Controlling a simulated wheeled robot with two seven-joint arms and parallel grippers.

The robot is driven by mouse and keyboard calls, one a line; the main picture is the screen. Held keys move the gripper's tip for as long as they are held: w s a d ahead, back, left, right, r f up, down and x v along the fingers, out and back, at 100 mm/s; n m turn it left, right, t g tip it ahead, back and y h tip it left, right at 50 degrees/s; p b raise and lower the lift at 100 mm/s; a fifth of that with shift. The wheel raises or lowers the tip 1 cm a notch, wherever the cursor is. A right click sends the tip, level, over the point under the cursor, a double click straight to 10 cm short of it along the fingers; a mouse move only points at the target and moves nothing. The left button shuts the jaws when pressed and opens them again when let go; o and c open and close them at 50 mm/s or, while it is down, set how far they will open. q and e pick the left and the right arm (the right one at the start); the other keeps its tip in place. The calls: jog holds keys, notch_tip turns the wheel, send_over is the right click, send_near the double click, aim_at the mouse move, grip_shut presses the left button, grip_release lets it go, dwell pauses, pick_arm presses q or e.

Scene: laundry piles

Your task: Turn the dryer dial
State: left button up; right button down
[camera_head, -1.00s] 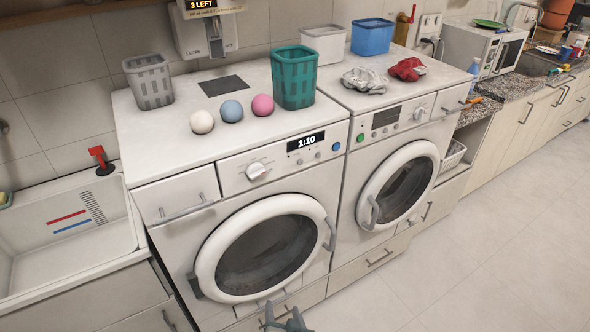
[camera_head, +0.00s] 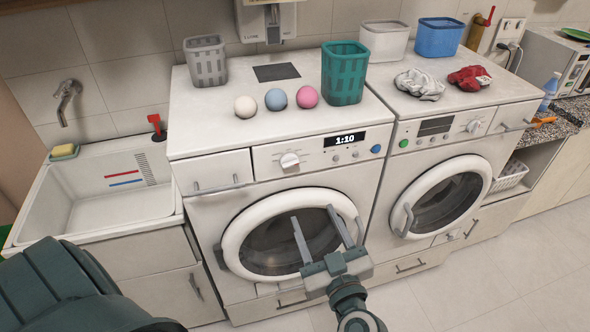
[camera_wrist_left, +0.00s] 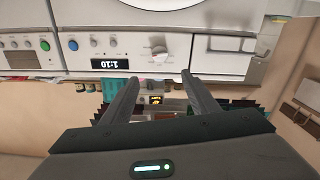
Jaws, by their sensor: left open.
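Two white front-loading machines stand side by side, and I cannot tell which one is the dryer. The left machine (camera_head: 215,205) has a round white dial (camera_head: 289,161) beside a display reading 1:10. This dial also shows upside down in the left wrist view (camera_wrist_left: 159,48), beyond the fingertips. The right machine (camera_head: 404,166) has its own dial (camera_head: 473,126). My left gripper (camera_head: 314,213) is open and empty in front of the left machine's door, below its dial. In the left wrist view its fingers (camera_wrist_left: 160,76) are apart with nothing between them. My right gripper is out of view.
On the machines are a grey basket (camera_head: 206,63), a teal basket (camera_head: 344,73), three balls including a blue one (camera_head: 276,99), and crumpled grey (camera_head: 420,84) and red (camera_head: 468,78) cloths. A sink (camera_head: 90,205) is at left. Floor at right is clear.

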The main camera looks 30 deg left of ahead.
aim_at(291, 165)
pick_arm(q)
jog(key=p+x, duration=0.8)
jog(key=x, duration=0.7)
jog(key=shift+w+a+r, duration=0.2)
jog(key=shift+w, duration=0.05)
jog(key=shift+w+a+f+p, duration=0.2)
jog(key=shift+w+a+p, duration=0.3)
jog(key=shift+a+p, duration=0.1)
jog(key=shift+c, duration=0.5)
jog(key=c, duration=0.9)
